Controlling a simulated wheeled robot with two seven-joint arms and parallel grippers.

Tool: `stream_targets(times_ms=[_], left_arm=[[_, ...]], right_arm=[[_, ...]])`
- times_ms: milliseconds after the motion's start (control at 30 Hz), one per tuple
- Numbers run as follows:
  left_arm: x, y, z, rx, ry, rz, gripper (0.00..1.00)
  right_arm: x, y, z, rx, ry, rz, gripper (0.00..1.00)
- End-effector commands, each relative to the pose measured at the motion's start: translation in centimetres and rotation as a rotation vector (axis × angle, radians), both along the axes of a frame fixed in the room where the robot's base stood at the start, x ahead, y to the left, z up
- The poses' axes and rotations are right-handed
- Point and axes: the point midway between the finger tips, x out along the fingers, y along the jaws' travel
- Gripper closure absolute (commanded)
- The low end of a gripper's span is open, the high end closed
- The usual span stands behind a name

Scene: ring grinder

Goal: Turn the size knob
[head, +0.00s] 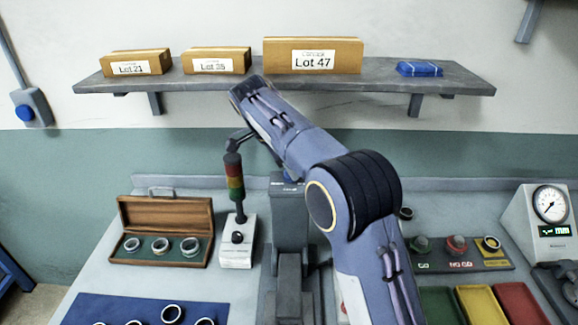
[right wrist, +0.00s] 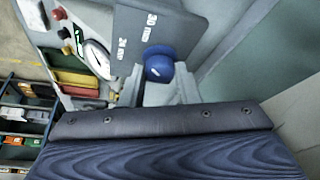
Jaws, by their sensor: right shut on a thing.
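The size knob (right wrist: 158,66) is a round blue knob on the grey face of the grinder (right wrist: 150,30), beside printed labels; one reads 30 mm and the other looks like 24 mm. My right gripper (right wrist: 157,80) is shut on the knob, with one pale finger on each side of it. In the head view my right arm reaches over the grinder (head: 288,200) and covers much of it. The knob's grip is hard to make out there. My left gripper is not in view.
A wooden case (head: 167,205) with several rings and a stack light (head: 235,178) stand left of the grinder. A blue mat (head: 95,310) with rings lies at front left. Coloured trays (head: 478,303) and a dial gauge (head: 549,204) are at right. A shelf (head: 390,84) runs behind.

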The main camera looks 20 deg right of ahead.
Motion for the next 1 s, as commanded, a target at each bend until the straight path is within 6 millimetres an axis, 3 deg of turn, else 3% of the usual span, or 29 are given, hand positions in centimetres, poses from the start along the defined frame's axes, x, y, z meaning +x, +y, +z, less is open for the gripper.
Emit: stream_targets(times_ms=[433,1000], left_arm=[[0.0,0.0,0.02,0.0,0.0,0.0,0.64],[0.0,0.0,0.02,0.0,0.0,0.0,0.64]], right_arm=[[0.26,0.02,0.09,0.001,-0.004,-0.293,0.94],[0.27,0.0,0.12,0.002,-0.004,-0.368,0.94]])
